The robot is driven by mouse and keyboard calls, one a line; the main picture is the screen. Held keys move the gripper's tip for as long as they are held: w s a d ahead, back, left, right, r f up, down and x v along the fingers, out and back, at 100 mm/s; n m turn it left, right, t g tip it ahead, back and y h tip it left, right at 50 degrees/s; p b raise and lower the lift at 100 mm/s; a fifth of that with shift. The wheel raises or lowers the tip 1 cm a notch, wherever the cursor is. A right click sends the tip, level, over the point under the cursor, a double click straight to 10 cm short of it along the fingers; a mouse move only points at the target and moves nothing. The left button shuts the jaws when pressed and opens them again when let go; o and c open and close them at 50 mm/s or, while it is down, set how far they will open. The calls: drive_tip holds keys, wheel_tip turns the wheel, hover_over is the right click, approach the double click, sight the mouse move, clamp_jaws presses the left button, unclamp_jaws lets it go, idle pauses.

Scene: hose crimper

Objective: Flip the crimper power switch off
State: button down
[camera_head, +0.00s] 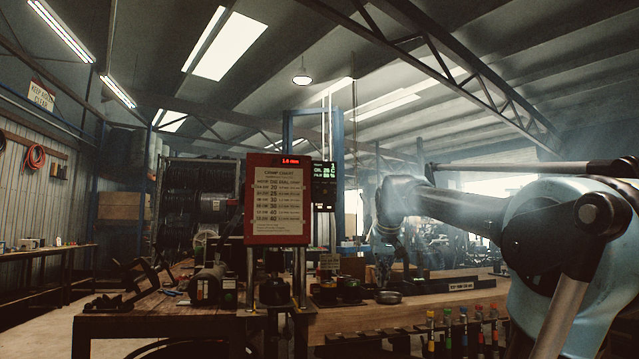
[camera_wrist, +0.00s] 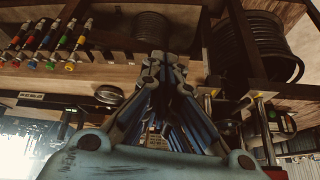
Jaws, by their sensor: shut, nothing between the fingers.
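In the head view a red-framed crimp chart (camera_head: 277,200) with a small red readout stands on two posts at the near bench, left of centre. A lit status display (camera_head: 323,186) hangs just right of it. Dark machine parts (camera_head: 274,288) sit below the chart; I cannot make out the power switch. My gripper (camera_head: 384,272) points down over the bench, right of the chart and apart from it; it is small and dark there. In the wrist view my gripper (camera_wrist: 165,62) is shut and empty, its fingertips together. No switch is distinguishable there.
A motor-like unit (camera_head: 210,286) sits on the left bench. Colour-ended tools (camera_head: 463,330) hang along the right bench's front; they also show in the wrist view (camera_wrist: 50,42). A round dish (camera_head: 388,297) lies on the bench. A dark hose coil (camera_wrist: 255,48) stands right.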

drive_tip(key=w+a+r+t, duration=0.1)
drive_tip(key=w+a+r, duration=0.2)
drive_tip(key=w+r, duration=0.35)
drive_tip(key=w+a+r+t+y, duration=0.1)
drive_tip(key=w+a+r, duration=0.2)
drive_tip(key=r, duration=0.7)
drive_tip(key=w+a+r+t, duration=0.1)
drive_tip(key=w+a+r, duration=0.3)
drive_tip(key=r, duration=0.5)
drive_tip(key=t+y, duration=0.2)
approach(317, 189)
drive_tip(key=shift+n, duration=0.4)
drive_tip(key=r, duration=0.2)
drive_tip(key=d+r, duration=0.1)
drive_tip(key=r, duration=0.1)
drive_tip(key=shift+s+d+r, duration=0.1)
drive_tip(key=shift+s+r, duration=0.05)
drive_tip(key=shift+r, duration=0.2)
drive_tip(key=x, duration=1)
drive_tip(key=shift+s, duration=0.1)
drive_tip(key=shift+d+f+t, duration=0.1)
drive_tip(key=shift+t, duration=0.2)
